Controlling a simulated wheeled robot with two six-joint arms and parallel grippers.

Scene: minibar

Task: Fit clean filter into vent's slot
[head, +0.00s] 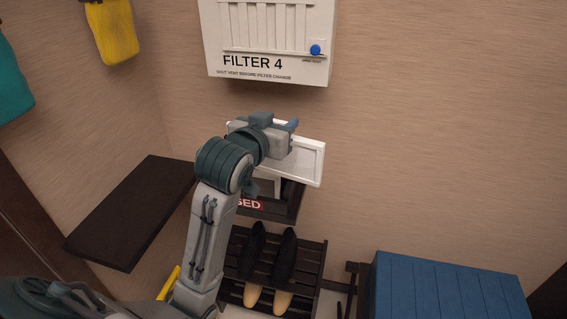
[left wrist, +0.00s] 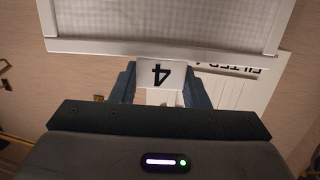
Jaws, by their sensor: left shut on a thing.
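The white vent (head: 266,40) marked "FILTER 4" is on the wall at the top of the head view. It has a louvred front and a blue knob (head: 315,50) at its lower right. My left gripper (head: 291,138) is below the vent, shut on the clean filter (head: 312,164), a white-framed panel held well apart from the vent. In the left wrist view the fingers (left wrist: 161,82) grip the filter's tab, marked "4". The filter's pale mesh (left wrist: 165,18) fills the top there, and the vent (left wrist: 235,92) shows upside down behind it. The vent's slot is not visible. My right gripper is out of view.
A dark bin (head: 286,202) with a red label, partly readable as "SED", is below the filter. A dark shelf (head: 135,212) juts out at left. A rack (head: 313,262) with shoes and a blue ribbed box (head: 445,290) are lower. The wall right of the vent is bare.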

